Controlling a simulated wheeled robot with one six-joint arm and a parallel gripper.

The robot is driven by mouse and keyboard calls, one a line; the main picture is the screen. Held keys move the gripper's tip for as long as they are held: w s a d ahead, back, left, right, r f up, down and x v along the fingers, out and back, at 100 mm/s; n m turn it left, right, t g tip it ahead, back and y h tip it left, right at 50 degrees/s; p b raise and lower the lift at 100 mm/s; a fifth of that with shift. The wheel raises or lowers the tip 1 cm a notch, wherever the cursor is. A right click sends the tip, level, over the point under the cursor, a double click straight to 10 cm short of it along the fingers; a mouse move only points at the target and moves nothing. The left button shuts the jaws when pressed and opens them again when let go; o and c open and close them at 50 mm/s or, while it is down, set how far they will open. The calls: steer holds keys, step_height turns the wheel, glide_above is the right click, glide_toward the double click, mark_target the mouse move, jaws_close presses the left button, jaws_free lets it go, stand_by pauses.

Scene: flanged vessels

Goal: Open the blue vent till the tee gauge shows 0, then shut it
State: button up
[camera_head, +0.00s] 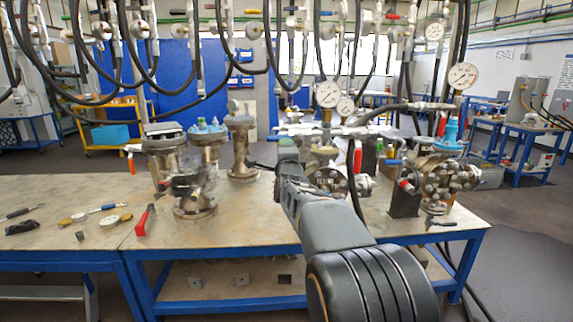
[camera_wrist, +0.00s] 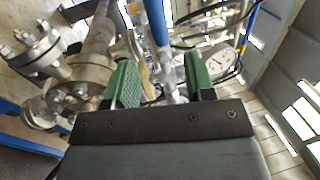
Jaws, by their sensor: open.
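My gripper (camera_wrist: 160,82) is open, its two green fingers spread and nothing gripped. A blue handle (camera_wrist: 157,24) stands beyond the fingers in the wrist view, lined up with the gap between them, above a silver fitting (camera_wrist: 171,76). I cannot tell how far off it is. A white-faced gauge (camera_wrist: 219,60) shows right of the right finger; its needle is too small to read. In the head view my gripper (camera_head: 287,148) is over the bench, with its fingers mostly hidden by my arm. Gauges (camera_head: 328,94) and (camera_head: 462,76) stand upright; I cannot tell which is the tee gauge.
Flanged vessels (camera_head: 194,203) stand on the bench (camera_head: 250,222), with a red-handled tool (camera_head: 144,220) at their left. Valve blocks (camera_head: 437,182) crowd the right side. Black hoses (camera_head: 272,60) hang overhead. The bench's left part is mostly clear, with a few small tools.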

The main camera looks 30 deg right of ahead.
steer(key=shift+v, duration=2.3)
steer(key=s+a+f+n+g+y+p, duration=0.1)
steer(key=s+a+f+n+g+y, duration=0.15)
steer(key=f+n, duration=0.4)
steer(key=s+a+f+n+g+y+p, duration=0.1)
steer(key=a+f+n+g+y, duration=0.3)
steer(key=f, duration=0.3)
steer(key=s+a+f+n+g+y+p, duration=0.2)
steer(key=s+a+n+g+p, duration=0.35)
steer(key=s+n, duration=0.35)
steer(key=s+a+r+n+g+p, duration=0.1)
steer(key=s+a+r+n+p, duration=0.1)
steer(key=s, duration=0.4)
steer(key=s+a+r+n+g+p, duration=0.1)
steer(key=s+a+r+n+p, duration=0.1)
steer(key=s+a+r+p, duration=0.2)
steer(key=s+a+p, duration=0.1)
steer(key=p, duration=0.2)
steer(key=shift+s+a+g, duration=0.2)
steer(key=shift+s+g, duration=0.1)
steer(key=shift+s, duration=0.1)
